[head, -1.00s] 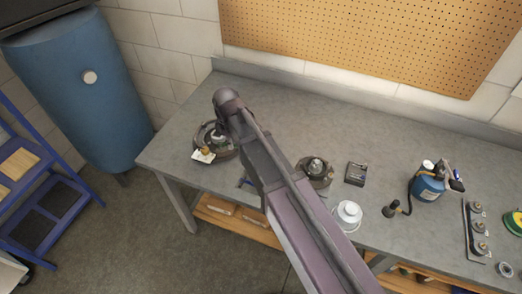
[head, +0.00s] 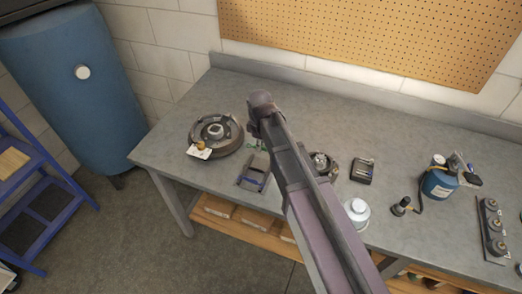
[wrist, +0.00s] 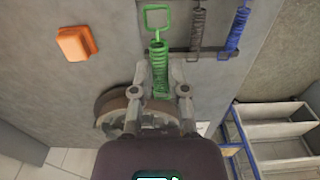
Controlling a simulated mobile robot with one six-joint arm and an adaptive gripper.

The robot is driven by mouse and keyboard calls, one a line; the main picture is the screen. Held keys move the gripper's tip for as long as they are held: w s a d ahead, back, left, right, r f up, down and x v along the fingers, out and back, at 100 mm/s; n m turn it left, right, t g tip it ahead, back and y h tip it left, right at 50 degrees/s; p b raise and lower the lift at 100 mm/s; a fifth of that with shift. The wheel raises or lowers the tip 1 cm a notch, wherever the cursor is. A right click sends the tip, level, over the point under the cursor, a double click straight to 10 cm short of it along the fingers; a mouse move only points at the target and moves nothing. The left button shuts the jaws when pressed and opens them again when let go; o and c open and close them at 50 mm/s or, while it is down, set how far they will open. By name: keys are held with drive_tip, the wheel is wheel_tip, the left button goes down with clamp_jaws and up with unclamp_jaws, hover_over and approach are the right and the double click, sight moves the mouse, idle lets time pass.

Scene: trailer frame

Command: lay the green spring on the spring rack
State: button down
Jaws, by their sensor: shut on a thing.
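The green spring (wrist: 159,64), with a square loop at its far end, is between the fingers of my gripper (wrist: 160,72) in the wrist view. My gripper is shut on the spring's coils. The spring rack (wrist: 212,53) is a dark frame just to the right, carrying a grey spring (wrist: 197,28) and a blue spring (wrist: 236,30). The green spring lies roughly parallel to these, at the rack's left side. I cannot tell whether it touches the rack. In the head view the rack (head: 250,183) is near the bench's front edge, and my arm hides most of the gripper.
A round brake drum (head: 230,135) with a tag sits left of the rack on the bench. An orange block (wrist: 77,43) lies left of the spring. A white canister (head: 357,212), a small dark tray (head: 363,170) and a blue torch bottle (head: 438,182) stand to the right.

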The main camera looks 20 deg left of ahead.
drive_tip(key=shift+d+f, duration=0.15)
drive_tip(key=shift+d, duration=0.05)
drive_tip(key=shift+f, duration=0.15)
drive_tip(key=shift+f+b, duration=2.35)
drive_tip(key=shift+b, duration=0.1)
drive_tip(key=shift+f+b, duration=0.7)
drive_tip(key=shift+b, duration=0.05)
idle(1.8)
idle(0.3)
drive_tip(key=c, duration=0.6)
unclamp_jaws()
drive_tip(key=shift+o, duration=0.2)
drive_tip(key=c, duration=0.3)
drive_tip(key=shift+r, duration=0.2)
